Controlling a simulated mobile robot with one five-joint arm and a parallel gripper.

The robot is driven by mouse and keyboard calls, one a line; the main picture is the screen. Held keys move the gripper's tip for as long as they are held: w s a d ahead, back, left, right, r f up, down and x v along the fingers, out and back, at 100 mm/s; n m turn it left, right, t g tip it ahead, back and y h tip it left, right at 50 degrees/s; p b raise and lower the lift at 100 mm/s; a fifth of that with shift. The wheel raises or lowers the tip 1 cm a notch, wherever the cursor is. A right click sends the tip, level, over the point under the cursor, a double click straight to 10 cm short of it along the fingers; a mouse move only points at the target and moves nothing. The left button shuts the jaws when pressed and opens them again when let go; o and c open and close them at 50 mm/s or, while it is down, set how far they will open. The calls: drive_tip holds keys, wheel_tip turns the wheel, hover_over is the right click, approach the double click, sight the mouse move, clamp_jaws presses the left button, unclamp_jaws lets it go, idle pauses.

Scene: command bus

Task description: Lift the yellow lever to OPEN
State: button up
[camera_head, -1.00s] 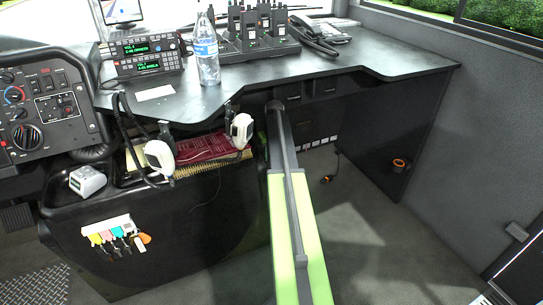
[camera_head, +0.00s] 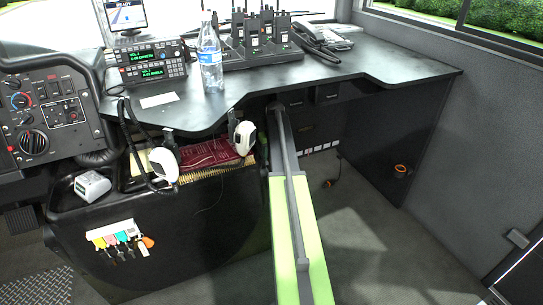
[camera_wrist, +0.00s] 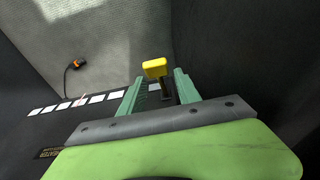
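The yellow lever (camera_wrist: 155,67) has a block-shaped yellow handle on a short dark stem. In the wrist view it stands between and slightly beyond the two green fingers of my gripper (camera_wrist: 158,78). The fingers are apart, with visible gaps on both sides of the stem, and I see no clear contact. In the head view my long arm reaches under the desk, and neither the lever nor my fingertips can be made out there.
The black desk (camera_head: 310,75) overhangs my arm, carrying a water bottle (camera_head: 210,57) and a radio charger rack (camera_head: 262,50). A row of white labels (camera_wrist: 80,102) runs left of the lever. An orange-ended cable (camera_wrist: 78,63) lies on the floor. A console stands left of my arm.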

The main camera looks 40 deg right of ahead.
drive_tip(key=shift+o, duration=1.1)
drive_tip(key=shift+s, duration=0.15)
drive_tip(key=shift+r, duration=0.15)
drive_tip(key=r+p, duration=0.5)
drive_tip(key=s+r+p, duration=0.1)
drive_tip(key=r+p, duration=0.1)
drive_tip(key=shift+s+a+r+p, duration=0.1)
drive_tip(key=shift+r+p, duration=0.1)
drive_tip(key=shift+p, duration=0.15)
drive_tip(key=shift+f, duration=0.15)
